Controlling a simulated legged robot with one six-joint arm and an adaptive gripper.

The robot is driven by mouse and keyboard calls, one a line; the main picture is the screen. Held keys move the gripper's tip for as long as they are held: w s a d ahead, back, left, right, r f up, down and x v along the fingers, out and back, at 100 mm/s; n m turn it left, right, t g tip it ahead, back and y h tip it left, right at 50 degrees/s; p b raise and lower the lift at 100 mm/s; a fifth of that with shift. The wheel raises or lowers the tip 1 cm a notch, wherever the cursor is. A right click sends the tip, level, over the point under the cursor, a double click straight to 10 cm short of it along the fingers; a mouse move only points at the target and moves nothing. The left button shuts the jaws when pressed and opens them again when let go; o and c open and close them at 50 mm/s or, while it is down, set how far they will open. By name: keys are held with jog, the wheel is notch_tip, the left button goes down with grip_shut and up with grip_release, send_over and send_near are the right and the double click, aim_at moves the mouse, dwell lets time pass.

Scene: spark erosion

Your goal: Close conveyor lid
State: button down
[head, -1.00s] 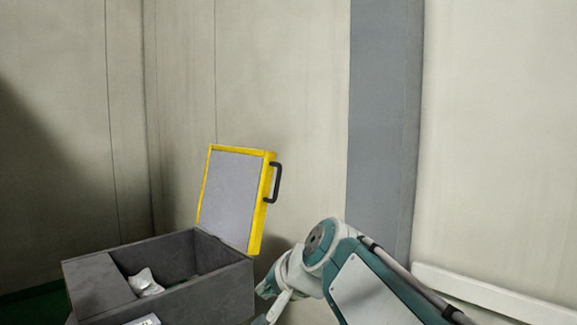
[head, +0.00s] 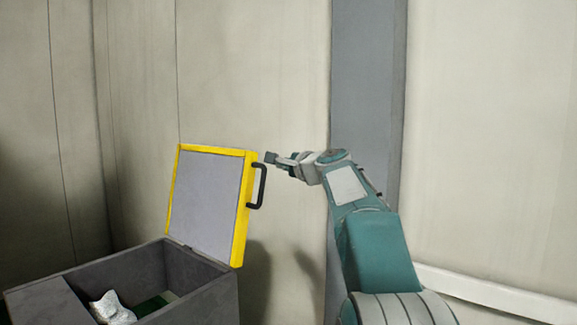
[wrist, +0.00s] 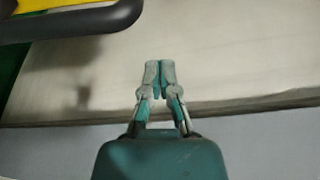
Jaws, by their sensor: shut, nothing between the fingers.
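The conveyor lid (head: 208,200) is a grey panel with a yellow frame. It stands open and nearly upright at the back edge of a grey box (head: 190,305). A black handle (head: 259,186) is on the lid's right side; it also shows at the top left of the wrist view (wrist: 75,22), beside a bit of yellow frame. My gripper (head: 271,158) is at the right of the lid, near the top of the handle. In the wrist view its fingers (wrist: 160,68) are together and empty, apart from the handle.
Inside the box lie a crumpled silvery piece (head: 112,308) and a green item (head: 152,305). A pale wall (head: 270,80) stands behind, with a grey column (head: 362,90) to the right. Free space lies between the lid and my arm.

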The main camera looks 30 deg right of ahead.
jog(key=w+a, duration=0.2)
jog(key=a, duration=0.2)
jog(key=shift+w+r, duration=0.3)
jog(key=shift+w, duration=0.1)
dwell(0.4)
